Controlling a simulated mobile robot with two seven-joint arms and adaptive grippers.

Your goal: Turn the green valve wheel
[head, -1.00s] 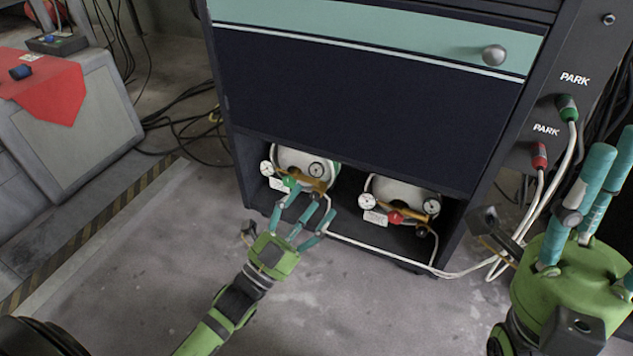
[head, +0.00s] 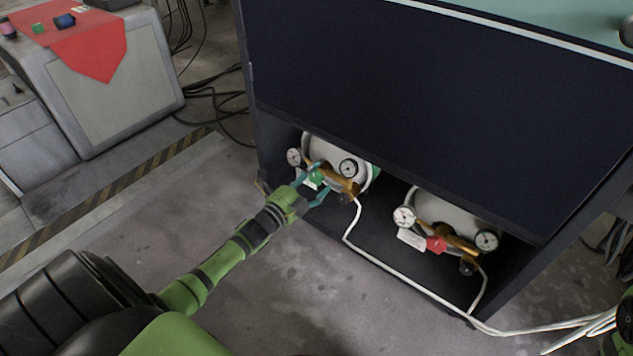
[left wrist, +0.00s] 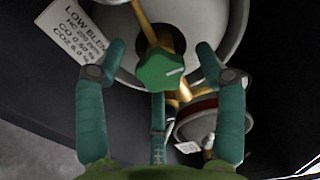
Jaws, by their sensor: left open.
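The green valve wheel (head: 315,178) sits on the brass fitting of the left gas bottle (head: 338,160), inside the low bay of the dark cabinet. In the left wrist view the wheel (left wrist: 161,70) is a green knob with a pale line on it, in front of the bottle's pale end. My left gripper (head: 317,182) is at the wheel. In the wrist view its teal fingers (left wrist: 158,85) are spread open to the left, right and below the wheel, with gaps showing at both sides. Only a sliver of green of my right arm (head: 620,320) shows at the right edge; its fingers are out of view.
Gauges (head: 348,168) flank the green wheel. White hoses (head: 400,283) run along the bay's front.

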